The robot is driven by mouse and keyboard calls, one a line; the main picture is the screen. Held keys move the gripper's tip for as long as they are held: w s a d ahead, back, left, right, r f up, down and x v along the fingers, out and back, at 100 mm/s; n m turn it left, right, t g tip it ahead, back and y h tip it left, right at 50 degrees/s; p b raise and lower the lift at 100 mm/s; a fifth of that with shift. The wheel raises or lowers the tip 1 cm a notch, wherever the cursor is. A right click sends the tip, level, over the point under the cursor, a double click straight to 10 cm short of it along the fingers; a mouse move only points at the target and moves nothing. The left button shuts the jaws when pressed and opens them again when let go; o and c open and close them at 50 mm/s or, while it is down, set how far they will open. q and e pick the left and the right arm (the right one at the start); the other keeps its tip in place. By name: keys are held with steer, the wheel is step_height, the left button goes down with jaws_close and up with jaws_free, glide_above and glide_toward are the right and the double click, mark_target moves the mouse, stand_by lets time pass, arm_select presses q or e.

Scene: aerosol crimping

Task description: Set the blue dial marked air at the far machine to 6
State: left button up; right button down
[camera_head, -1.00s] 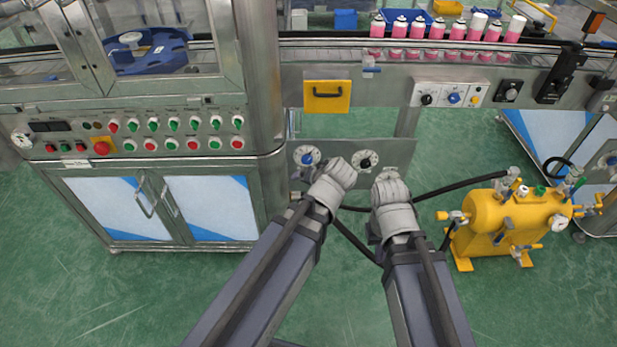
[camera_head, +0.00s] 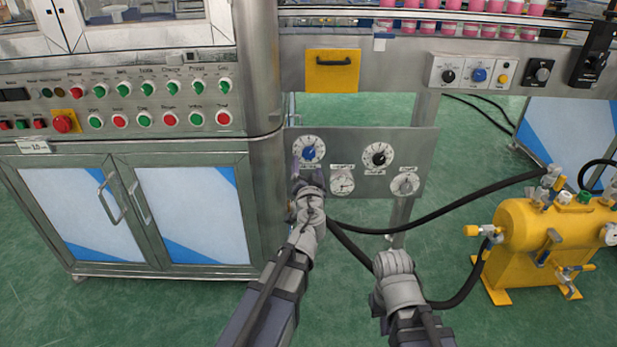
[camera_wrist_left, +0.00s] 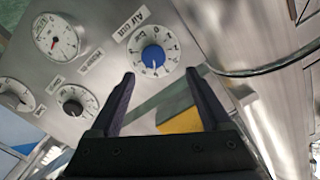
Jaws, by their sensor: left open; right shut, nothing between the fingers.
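The blue dial (camera_head: 309,149) sits on a white numbered face at the upper left of a grey panel under the conveyor. It also shows in the left wrist view (camera_wrist_left: 153,56), with a label starting "AIR" beside it; I cannot read its setting surely. My left gripper (camera_head: 309,172) is just below and in front of this dial. In the left wrist view its open fingers (camera_wrist_left: 162,82) point towards the dial, one to each side in the picture; I see no contact. My right gripper (camera_head: 393,262) is shut and empty, lower right of the panel; its fingertips are mostly hidden.
Black hoses (camera_head: 450,213) run from behind my arms to a yellow tank (camera_head: 540,240). A steel cabinet (camera_head: 130,210) stands close on the left.

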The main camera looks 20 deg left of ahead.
mark_target(308, 155)
arm_select(q)
steer(key=shift+w+d+f+m+h+b, duration=0.15)
steer(key=shift+w+f+m+h+b, duration=0.15)
steer(key=shift+f, duration=0.3)
steer(key=x, duration=0.7)
steer(key=shift+w+r, duration=0.15)
steer(key=shift+w, duration=0.2)
steer(key=shift+c, duration=0.2)
jaws_close()
